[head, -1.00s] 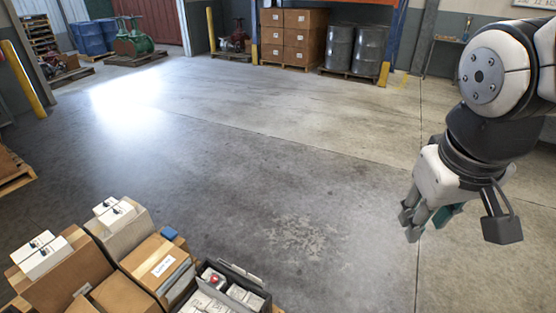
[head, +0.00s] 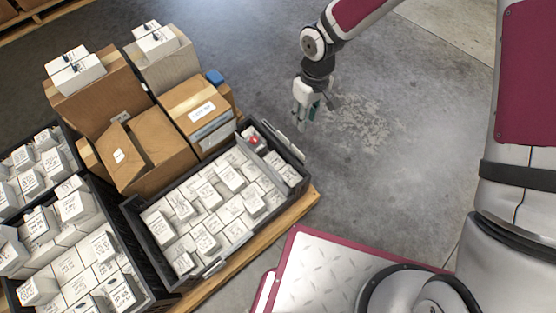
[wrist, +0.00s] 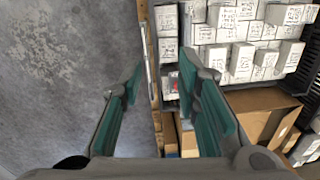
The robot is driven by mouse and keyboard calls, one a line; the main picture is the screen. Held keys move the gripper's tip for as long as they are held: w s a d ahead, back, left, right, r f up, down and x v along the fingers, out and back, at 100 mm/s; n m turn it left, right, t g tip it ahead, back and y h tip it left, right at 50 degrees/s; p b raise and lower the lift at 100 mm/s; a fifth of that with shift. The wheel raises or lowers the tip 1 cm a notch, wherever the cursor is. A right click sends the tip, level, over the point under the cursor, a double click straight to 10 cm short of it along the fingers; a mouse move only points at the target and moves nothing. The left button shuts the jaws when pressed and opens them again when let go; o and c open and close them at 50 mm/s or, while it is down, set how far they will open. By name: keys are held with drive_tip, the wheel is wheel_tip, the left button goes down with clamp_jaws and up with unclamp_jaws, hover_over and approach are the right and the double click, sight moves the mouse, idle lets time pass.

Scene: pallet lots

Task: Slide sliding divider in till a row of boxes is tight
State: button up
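A dark crate (head: 160,243) holds rows of white boxes (head: 229,211) on a pallet; it also shows in the wrist view. A thin grey sliding divider (head: 252,152) appears to stand near the crate's right end, with a narrow row of white boxes and a small red item (head: 254,140) beyond it. Whether the boxes are tight against it is hard to tell. My gripper (head: 301,124) is above the floor just past that end of the crate. In the wrist view my gripper (wrist: 160,72) is open and empty, its teal-padded fingers framing the crate's edge from above.
Cardboard boxes (head: 150,145) stand behind the crate, some topped with small white cartons (head: 75,68). More crates of white boxes (head: 75,265) stand at left. A wooden pallet edge (head: 255,245) lies along the front. The concrete floor (head: 380,115) to the right is clear.

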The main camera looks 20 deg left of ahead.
drive_tip(key=g+y+b, duration=0.1)
drive_tip(key=b, duration=0.2)
approach(274, 170)
drive_tip(key=shift+n, duration=0.4)
drive_tip(key=f+b, duration=0.1)
drive_tip(key=f, duration=0.1)
drive_tip(key=f+b, duration=0.1)
drive_tip(key=f, duration=0.2)
drive_tip(key=s+f+b, duration=0.1)
drive_tip(key=f, duration=0.1)
drive_tip(key=shift+a+f+b, duration=0.35)
drive_tip(key=shift+f, duration=0.05)
drive_tip(key=shift+c, duration=0.6)
clamp_jaws()
drive_tip(key=shift+s, duration=0.1)
